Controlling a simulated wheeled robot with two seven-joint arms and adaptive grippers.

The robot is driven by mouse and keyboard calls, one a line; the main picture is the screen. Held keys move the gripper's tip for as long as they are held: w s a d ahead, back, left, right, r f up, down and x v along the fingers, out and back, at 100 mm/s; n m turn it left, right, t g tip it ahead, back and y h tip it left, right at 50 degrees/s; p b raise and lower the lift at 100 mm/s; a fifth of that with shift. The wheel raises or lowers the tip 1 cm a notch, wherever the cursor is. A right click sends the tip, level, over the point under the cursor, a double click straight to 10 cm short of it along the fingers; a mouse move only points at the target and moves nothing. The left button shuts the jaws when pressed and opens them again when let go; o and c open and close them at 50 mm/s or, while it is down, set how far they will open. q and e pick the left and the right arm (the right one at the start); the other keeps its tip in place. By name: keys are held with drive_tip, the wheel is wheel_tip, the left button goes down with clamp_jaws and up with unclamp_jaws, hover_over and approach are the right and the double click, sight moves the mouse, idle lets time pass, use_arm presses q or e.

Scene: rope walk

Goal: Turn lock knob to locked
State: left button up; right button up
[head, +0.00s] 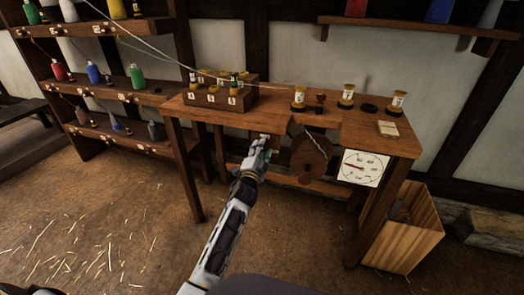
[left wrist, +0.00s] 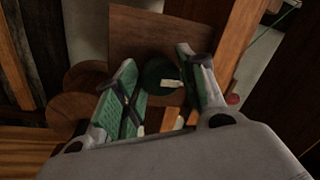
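A dark green round knob (left wrist: 158,74) with a white mark shows in the left wrist view, in front of a brown wooden board; I take it to be the lock knob. My left gripper (left wrist: 157,58) is open, with its green-padded fingers on either side of the knob. I cannot tell whether the pads touch it. In the head view my left gripper (head: 263,153) is at the front of the workbench (head: 350,135), below the tabletop, and hides most of the knob. My right gripper is not in view.
A wooden wheel (head: 311,158) and a white dial (head: 362,168) with a red needle are right of my gripper. A rack (head: 205,98) of small labelled spools stands on the bench. A wooden crate (head: 410,240) stands at the right. The floor in front is open, with straw.

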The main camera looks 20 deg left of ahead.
use_arm(q)
drive_tip(key=shift+o, duration=1.1)
drive_tip(key=shift+s, duration=0.15)
drive_tip(key=s+f, duration=0.1)
drive_tip(key=s, duration=1)
drive_tip(key=shift+s+f, duration=0.3)
drive_tip(key=shift+d, duration=0.1)
